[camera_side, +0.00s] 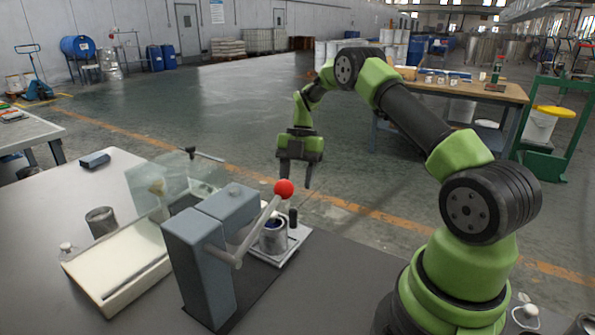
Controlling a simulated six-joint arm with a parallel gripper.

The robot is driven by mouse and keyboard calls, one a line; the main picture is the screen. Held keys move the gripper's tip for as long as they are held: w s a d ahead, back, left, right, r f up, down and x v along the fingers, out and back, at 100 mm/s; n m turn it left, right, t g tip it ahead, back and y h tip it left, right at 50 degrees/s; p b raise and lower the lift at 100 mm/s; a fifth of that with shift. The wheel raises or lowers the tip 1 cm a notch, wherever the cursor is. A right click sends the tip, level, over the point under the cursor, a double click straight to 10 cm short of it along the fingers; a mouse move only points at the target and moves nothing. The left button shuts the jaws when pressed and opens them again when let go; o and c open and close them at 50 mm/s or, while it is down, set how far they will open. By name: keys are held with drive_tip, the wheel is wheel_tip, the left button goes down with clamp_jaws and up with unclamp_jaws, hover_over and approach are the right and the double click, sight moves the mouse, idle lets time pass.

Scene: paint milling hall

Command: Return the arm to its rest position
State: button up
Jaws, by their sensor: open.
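My green arm arches from its base at the right of the side view over to the middle. My gripper (295,172) hangs from its end, pointing down, with its two dark fingers apart and nothing between them. It appears above and behind the grey machine (197,262) with the red-knobbed lever (284,188). A small metal can (273,237) with dark blue contents stands at the machine, below my gripper in the picture. No marker of a rest position shows.
The lever stands close to the can. A wooden workbench (450,88) stands behind my arm.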

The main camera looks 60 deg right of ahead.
drive_tip(key=shift+v, duration=1.05)
drive_tip(key=s+a+r+m+t+h, duration=0.25)
drive_tip(key=a+r+m, duration=0.75)
drive_tip(key=r, duration=0.6)
drive_tip(key=s+a+r+m+t, duration=0.1)
drive_tip(key=s+a+m+t, duration=0.2)
drive_tip(key=s+a+m, duration=0.2)
drive_tip(key=s+a+r+m+t, duration=0.2)
drive_tip(key=s+a+m, duration=0.3)
drive_tip(key=s+m, duration=0.5)
drive_tip(key=shift+s+t, duration=0.45)
drive_tip(key=shift+s, duration=0.65)
